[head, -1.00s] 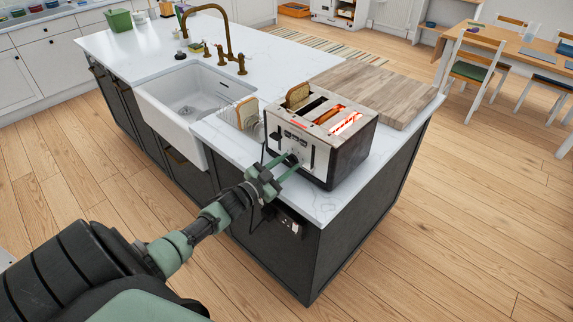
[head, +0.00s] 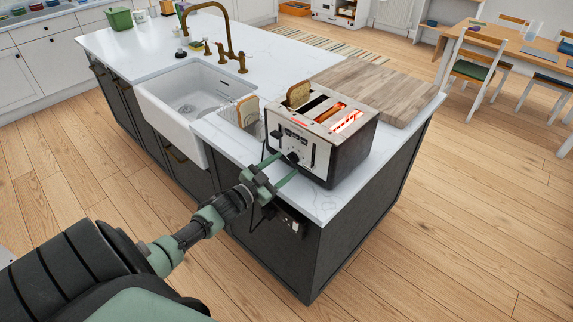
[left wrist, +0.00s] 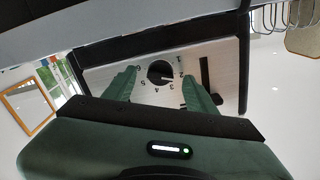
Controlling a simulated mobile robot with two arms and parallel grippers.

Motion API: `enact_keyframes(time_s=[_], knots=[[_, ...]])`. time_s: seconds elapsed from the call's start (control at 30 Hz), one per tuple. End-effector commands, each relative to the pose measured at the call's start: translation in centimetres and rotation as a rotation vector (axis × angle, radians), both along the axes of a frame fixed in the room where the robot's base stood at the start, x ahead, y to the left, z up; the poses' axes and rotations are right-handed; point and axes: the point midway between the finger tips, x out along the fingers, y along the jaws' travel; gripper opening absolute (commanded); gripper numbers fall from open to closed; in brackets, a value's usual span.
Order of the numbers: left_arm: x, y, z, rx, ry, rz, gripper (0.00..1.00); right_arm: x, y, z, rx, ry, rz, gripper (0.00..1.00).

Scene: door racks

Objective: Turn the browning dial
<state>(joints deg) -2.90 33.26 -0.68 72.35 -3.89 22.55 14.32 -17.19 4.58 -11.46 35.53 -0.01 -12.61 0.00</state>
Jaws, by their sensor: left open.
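The toaster (head: 350,158) stands at the island's near right corner, silver on the front and top with dark sides. Its black round browning dial (head: 292,157) is low on the front panel. In the left wrist view the dial (left wrist: 160,72) has numbers around it, upside down, and a pale mark at its right. My left gripper (head: 285,166) is open in front of the panel. In the left wrist view its green fingers (left wrist: 158,78) are on either side of the dial, with gaps between. My right gripper is not in view.
A wire rack with bread (head: 248,110) stands left of the toaster, beside the sink (head: 200,93). A wooden board (head: 385,88) lies behind the toaster.

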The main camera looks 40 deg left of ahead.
Motion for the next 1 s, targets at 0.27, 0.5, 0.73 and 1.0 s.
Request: enact_keyframes(time_s=[0.27, 0.5, 0.73, 1.0], knots=[[-4.4, 0.4, -0.3, 0.001, 0.004, 0.001, 0.56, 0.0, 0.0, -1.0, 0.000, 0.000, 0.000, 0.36], [-5.7, 0.5, -0.1, 0.001, 0.002, 0.001, 0.56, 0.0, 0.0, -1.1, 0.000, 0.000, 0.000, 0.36], [-5.6, 0.5, 0.0, 0.001, 0.002, 0.001, 0.56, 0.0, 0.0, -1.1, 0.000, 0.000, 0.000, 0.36], [-5.6, 0.5, -0.1, 0.000, 0.002, 0.001, 0.56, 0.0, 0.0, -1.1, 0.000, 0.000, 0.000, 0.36]])
